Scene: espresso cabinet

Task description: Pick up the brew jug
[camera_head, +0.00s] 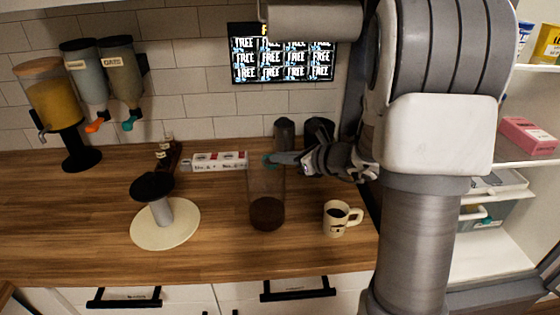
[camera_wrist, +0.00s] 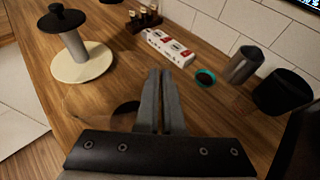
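The brew jug is a tall clear vessel with dark coffee (camera_head: 267,212) in its bottom, upright on the wooden counter in the head view. In the wrist view its coffee (camera_wrist: 125,114) and faint clear outline show left of my fingers, partly hidden by the gripper's body. My gripper (camera_head: 276,159) reaches in from the right, with its fingertips at the height of the jug's top. In the wrist view the gripper's fingers (camera_wrist: 161,72) are almost together, with only a thin gap. I see no part of the jug between them; whether they touch it I cannot tell.
A beige mug (camera_head: 336,219) of coffee stands right of the jug. A black-topped stand on a round cream base (camera_head: 180,222) is at the left. Behind are a white-red box (camera_head: 218,161), a teal ring (camera_wrist: 205,77), a grey cup (camera_wrist: 245,64) and a black cup (camera_wrist: 284,92).

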